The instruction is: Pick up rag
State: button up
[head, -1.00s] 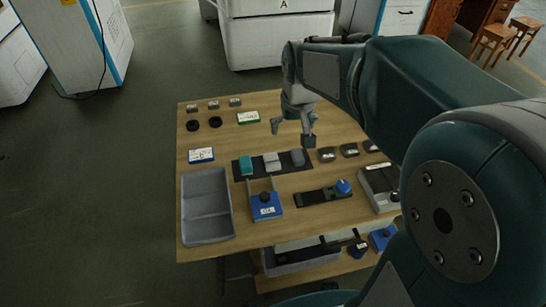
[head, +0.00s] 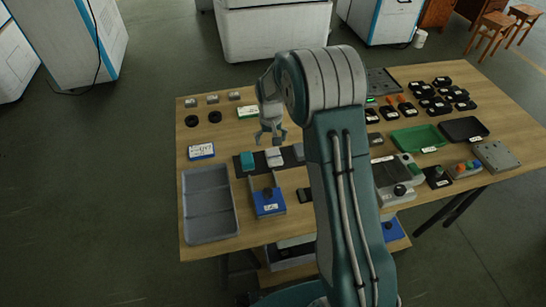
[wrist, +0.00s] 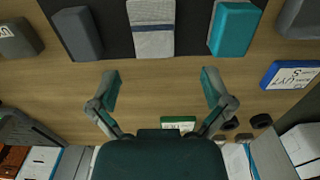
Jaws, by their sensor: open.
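The rag is a folded light grey cloth with a blue stripe. It lies on a dark mat in the wrist view (wrist: 152,28), between a teal block (wrist: 233,28) and a dark grey block (wrist: 77,33). In the head view the rag (head: 274,160) lies in the same row, on the wooden table. My gripper (wrist: 160,80) is open and empty above the table. Its fingers are spread and apart from the rag, which shows beyond the fingertips in the wrist view. In the head view my gripper (head: 272,138) hangs just behind the rag.
A grey divided tray (head: 209,205) stands at the left. A blue-based fixture (head: 268,202) stands in front of the mat. Black parts and a green tray (head: 418,139) fill the right side. Bare wood lies behind the mat. My arm hides part of the table.

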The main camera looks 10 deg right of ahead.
aim_at(274, 154)
jog(key=f, duration=0.6)
jog(key=shift+s+d+f, duration=0.4)
jog(key=c, duration=1)
